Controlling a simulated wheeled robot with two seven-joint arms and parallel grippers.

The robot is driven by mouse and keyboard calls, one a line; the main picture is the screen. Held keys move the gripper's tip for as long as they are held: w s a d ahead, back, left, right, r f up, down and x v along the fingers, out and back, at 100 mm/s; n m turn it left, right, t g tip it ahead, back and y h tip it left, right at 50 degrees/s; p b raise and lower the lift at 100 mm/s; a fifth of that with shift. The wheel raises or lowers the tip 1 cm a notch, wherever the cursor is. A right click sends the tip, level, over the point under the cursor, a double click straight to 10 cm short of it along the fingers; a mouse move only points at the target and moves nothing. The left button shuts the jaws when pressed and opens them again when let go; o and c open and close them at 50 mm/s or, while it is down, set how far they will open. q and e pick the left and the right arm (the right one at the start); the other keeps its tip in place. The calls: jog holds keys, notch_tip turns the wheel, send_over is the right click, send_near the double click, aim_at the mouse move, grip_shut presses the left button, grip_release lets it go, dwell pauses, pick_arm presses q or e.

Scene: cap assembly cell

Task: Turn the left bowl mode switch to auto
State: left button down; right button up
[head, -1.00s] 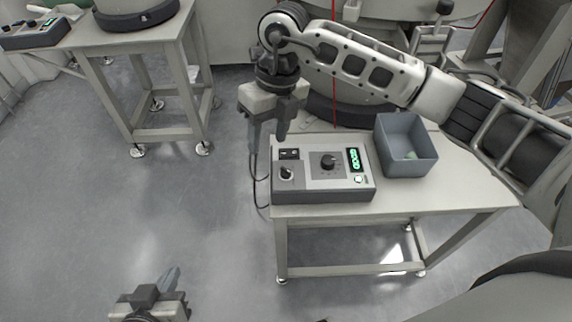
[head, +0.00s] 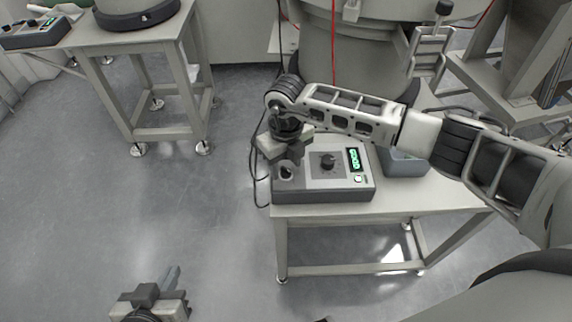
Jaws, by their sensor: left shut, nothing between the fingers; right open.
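A grey control box (head: 338,187) sits on the near table, with a green display (head: 354,159) and a black dial (head: 328,161). A small switch (head: 287,173) is at its left end, partly hidden by my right gripper (head: 289,166). That gripper is open and points down at the switch, its fingers around or just above it; I cannot tell if they touch. The switch position is unreadable. A second control box (head: 32,35) stands on the far left table, its switches too small to read. My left gripper (head: 172,276) is shut and empty over the floor at the bottom left.
A blue-grey bin (head: 404,164) stands right of the near box, partly behind my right arm. A large bowl feeder (head: 350,75) rises behind the table. Cables (head: 258,178) hang at the table's left edge. The floor between the tables is clear.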

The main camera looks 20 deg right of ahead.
jog(key=shift+f, duration=0.6)
jog(key=c, duration=1)
